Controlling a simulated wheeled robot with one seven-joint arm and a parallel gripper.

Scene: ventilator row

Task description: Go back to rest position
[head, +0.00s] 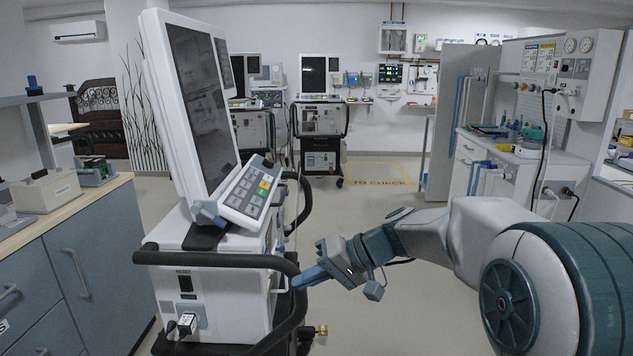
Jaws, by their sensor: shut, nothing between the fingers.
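My gripper (308,279) is shut and empty at the end of my arm, which reaches in from the right of the head view. Its blue fingertips point left, close to the black rail (292,263) of the near ventilator cart. I cannot tell whether they touch the rail. The near ventilator (215,290) has a white body, a tall tilted screen (200,100) and a keypad panel (250,190) with green and yellow keys. A plug (187,324) sits in its side below the word RESET.
More ventilators (322,120) stand at the back. A floor area marked TO CHECK (378,182) lies behind my arm. A grey drawer counter (90,265) is at left and a workbench (520,165) with gauges at right. The middle floor is clear.

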